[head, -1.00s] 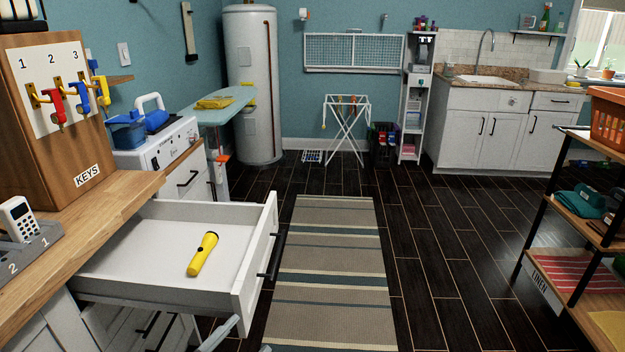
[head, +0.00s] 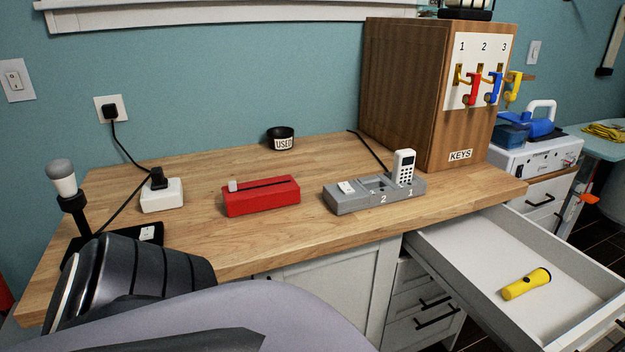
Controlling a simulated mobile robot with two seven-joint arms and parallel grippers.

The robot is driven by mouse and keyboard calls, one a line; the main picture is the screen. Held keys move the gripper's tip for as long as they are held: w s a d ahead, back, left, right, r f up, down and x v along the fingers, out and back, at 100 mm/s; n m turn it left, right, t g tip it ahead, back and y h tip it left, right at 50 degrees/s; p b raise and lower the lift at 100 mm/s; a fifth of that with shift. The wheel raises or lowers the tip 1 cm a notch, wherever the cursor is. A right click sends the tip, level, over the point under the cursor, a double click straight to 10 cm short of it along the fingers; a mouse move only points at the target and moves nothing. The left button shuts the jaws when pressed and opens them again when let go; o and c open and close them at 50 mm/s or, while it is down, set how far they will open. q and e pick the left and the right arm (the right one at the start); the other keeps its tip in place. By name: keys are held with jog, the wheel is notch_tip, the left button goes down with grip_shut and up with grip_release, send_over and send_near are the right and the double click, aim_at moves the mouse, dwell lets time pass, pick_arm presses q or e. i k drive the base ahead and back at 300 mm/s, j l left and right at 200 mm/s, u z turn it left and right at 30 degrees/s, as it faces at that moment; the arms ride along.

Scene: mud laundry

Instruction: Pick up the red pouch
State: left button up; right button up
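The red pouch (head: 261,197) is a small boxy red case with a dark zip line along its top and a pale tab at its left end. It lies on the wooden counter (head: 300,238), left of the grey dock. My dark and grey arm parts fill the lower left of the head view, in front of the counter. Neither gripper's fingers show.
A grey dock (head: 350,203) holds a white handset (head: 403,170). A black "USED" cup (head: 281,138) stands behind the pouch; a white power box (head: 161,195) is left. A wooden key cabinet (head: 400,90) stands right. An open drawer (head: 470,270) holds a yellow flashlight (head: 526,284).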

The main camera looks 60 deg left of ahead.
aim_at(253, 197)
jog(key=u, duration=2.3)
jog(key=l+u, duration=0.15)
jog(key=l, duration=0.75)
